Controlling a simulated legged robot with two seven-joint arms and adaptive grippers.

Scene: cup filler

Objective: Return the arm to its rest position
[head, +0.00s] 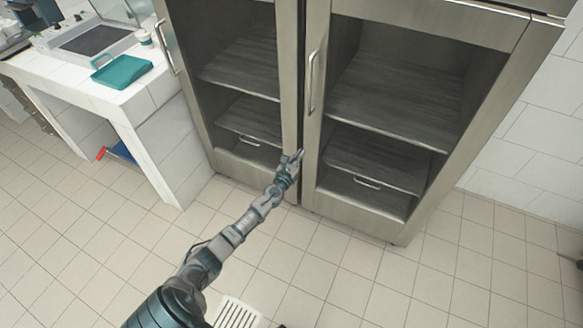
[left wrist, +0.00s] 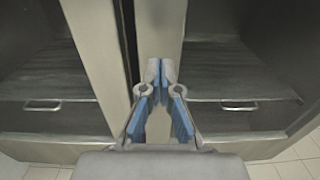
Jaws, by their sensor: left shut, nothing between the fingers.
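My left arm reaches forward from the bottom of the head view. Its gripper (head: 297,157) is in front of the gap between the two doors of a steel cabinet (head: 291,110). In the left wrist view the gripper (left wrist: 160,72) is shut, with its fingertips together and nothing held. The cabinet's doors fill the view behind it; whether the fingertips touch the steel cannot be told. My right gripper is in neither view.
A white tiled counter (head: 150,95) stands left of the cabinet, with a teal tray (head: 122,72) and a small cup (head: 143,37) on it. The cabinet has vertical door handles (head: 311,82). The tiled floor (head: 100,240) in front is mostly clear.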

